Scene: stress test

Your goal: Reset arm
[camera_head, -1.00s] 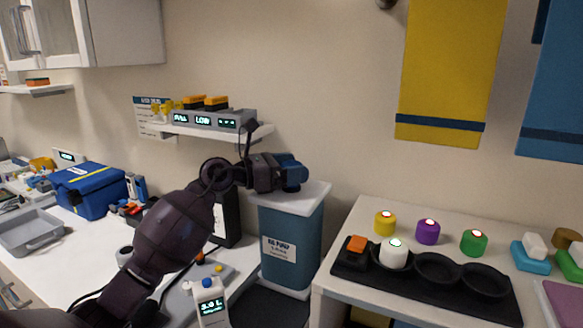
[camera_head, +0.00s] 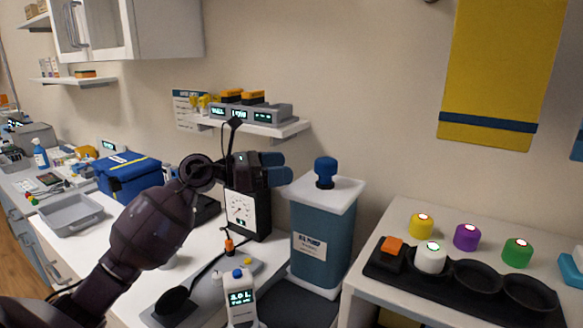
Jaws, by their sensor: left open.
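My left arm comes in from the lower left. Its dark gripper with blue fingertips (camera_head: 275,169) points right, in front of the wall and below the shelf. The gripper is open and I see nothing between its fingers. A blue knob (camera_head: 325,170) on the white lid of the blue pump container (camera_head: 322,243) stands just right of the fingertips, with a visible gap in the picture. A black gauge box (camera_head: 241,210) shows below the gripper. My right gripper is not in view.
A wall shelf (camera_head: 290,127) with a grey display unit (camera_head: 253,112) is above the gripper. A black tray (camera_head: 470,283) with an orange block and a white button sits at right, before coloured buttons. A blue case (camera_head: 128,173) and grey bin (camera_head: 70,215) are at left.

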